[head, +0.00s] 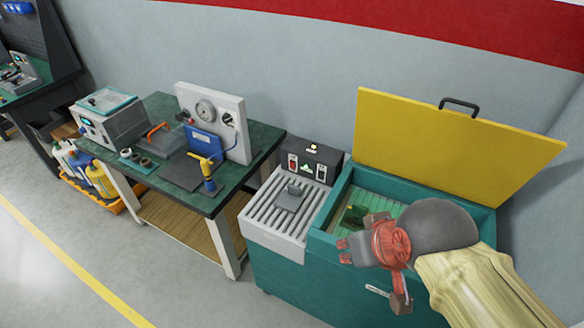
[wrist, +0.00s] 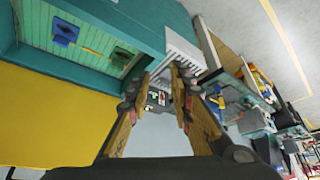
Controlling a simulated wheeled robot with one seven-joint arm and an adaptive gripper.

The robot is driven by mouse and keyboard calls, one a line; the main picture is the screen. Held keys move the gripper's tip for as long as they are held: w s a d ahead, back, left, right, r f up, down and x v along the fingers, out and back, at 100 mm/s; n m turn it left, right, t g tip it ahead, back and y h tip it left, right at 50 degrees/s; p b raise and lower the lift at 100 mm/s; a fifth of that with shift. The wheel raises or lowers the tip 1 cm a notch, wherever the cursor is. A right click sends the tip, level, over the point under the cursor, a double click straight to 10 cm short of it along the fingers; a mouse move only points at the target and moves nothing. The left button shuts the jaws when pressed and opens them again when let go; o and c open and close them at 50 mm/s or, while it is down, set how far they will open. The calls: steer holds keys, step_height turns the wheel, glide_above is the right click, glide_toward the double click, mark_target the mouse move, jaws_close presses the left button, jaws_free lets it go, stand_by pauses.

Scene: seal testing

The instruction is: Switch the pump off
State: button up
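A dark control box (head: 311,160) stands at the back of the teal bench, behind the slatted grey drain board (head: 262,218). Its front has a red switch (head: 293,163) and a second switch (head: 321,171) to its right. A small light (head: 313,147) glows near its top. Which control belongs to the pump, and the switch positions, are too small to tell. My gripper (head: 372,268) is above the front of the open tank, right of and nearer than the box, touching neither switch. In the wrist view my gripper (wrist: 160,80) is open and empty, with the box (wrist: 158,99) beyond its fingers.
The teal tank (head: 335,205) has its yellow lid (head: 450,135) raised; a blue part (wrist: 65,32) and a dark green part (wrist: 122,56) lie inside. A small grey block (head: 290,199) sits on the drain board. A green-topped table (head: 225,190) with a gauge panel (head: 236,105) stands left.

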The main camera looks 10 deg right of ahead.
jaws_close()
stand_by(1.3)
